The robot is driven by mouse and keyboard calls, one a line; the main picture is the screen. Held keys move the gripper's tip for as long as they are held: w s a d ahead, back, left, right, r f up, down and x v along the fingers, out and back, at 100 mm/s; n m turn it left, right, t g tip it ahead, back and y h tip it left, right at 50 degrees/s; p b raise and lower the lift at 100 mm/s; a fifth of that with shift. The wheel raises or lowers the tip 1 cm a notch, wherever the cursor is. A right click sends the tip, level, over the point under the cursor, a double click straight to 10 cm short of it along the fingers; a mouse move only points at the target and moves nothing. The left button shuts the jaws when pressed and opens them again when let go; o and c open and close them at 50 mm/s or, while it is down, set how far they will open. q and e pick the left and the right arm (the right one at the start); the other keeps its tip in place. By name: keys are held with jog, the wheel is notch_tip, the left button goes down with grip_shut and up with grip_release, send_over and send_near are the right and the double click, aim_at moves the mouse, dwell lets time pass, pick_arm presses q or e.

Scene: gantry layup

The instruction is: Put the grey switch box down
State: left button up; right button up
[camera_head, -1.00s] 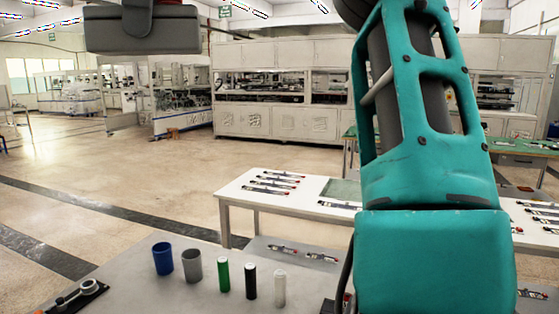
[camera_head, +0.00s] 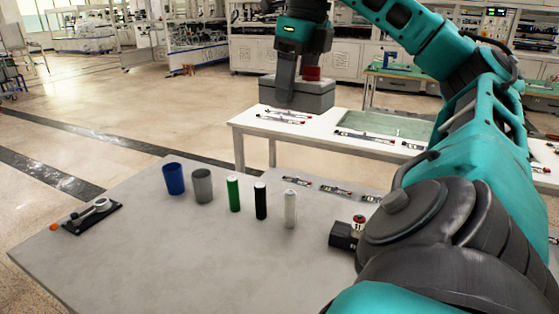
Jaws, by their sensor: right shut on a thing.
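The grey switch box (camera_head: 298,96) is a wide grey block with a red part on top. My right gripper (camera_head: 299,72) comes down on it from above and is shut on its upper part, with a dark finger at the left and the red part beside it. The box looks level, at the back left part of the white table (camera_head: 243,123). I cannot tell whether its underside touches the tabletop or hangs just above it. My left gripper is not in view.
The near grey table (camera_head: 150,258) holds a blue cup (camera_head: 174,179), a grey cup (camera_head: 202,186), green, black and white cylinders, and a black tray (camera_head: 92,217). My right arm covers the right side.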

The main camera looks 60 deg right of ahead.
jog(key=shift+w+a+f+b, duration=0.2)
jog(key=shift+w+a+f, duration=0.15)
jog(key=shift+f, duration=0.8)
jog(key=shift+w+a+f+b, duration=0.25)
jog(key=shift+a+f, duration=0.15)
jog(key=shift+f, duration=0.8)
jog(key=shift+w+a+f+b, duration=0.2)
jog(key=shift+w+a+f, duration=0.15)
jog(key=shift+f, duration=0.8)
jog(key=n+b, duration=0.2)
jog(key=b, duration=0.2)
send_over(212, 285)
notch_tip(212, 285, down, 9)
jog(key=f+b, duration=0.1)
jog(key=f, duration=0.4)
jog(key=f+b, duration=0.2)
jog(key=f, duration=0.3)
jog(key=f+b, duration=0.2)
jog(key=f, duration=0.3)
jog(key=shift+s+f, duration=0.25)
jog(key=shift+f, duration=0.1)
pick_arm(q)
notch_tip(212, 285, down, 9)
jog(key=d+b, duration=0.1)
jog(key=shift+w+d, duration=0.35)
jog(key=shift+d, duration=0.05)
pick_arm(e)
jog(key=shift+f, duration=2.25)
